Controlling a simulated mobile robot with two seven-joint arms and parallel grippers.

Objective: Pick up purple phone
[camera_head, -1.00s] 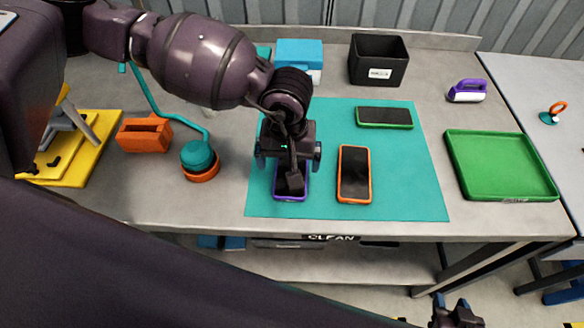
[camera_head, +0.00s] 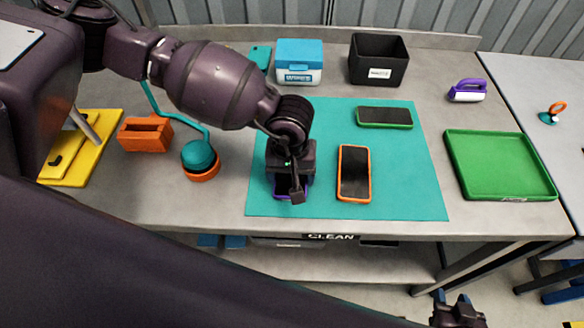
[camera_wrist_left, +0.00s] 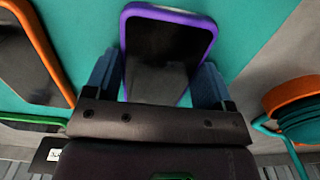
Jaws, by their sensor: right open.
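The purple phone (camera_wrist_left: 165,50) has a dark screen and a purple rim. It lies between the two blue-grey fingers of my left gripper (camera_wrist_left: 155,85) in the left wrist view, with a finger against each long side. In the head view my left gripper (camera_head: 290,185) is low over the left part of the teal mat and hides most of the purple phone (camera_head: 310,184). My left gripper looks shut on the phone. My right gripper (camera_head: 457,310) is open and empty at the bottom edge, in front of the bench.
On the teal mat (camera_head: 410,190) lie an orange phone (camera_head: 354,173) and a green phone (camera_head: 384,117). A green tray (camera_head: 500,195) is at the right. A black bin (camera_head: 378,65) and wipes box (camera_head: 298,65) stand behind. A teal-orange lamp (camera_head: 200,160) is left of my gripper.

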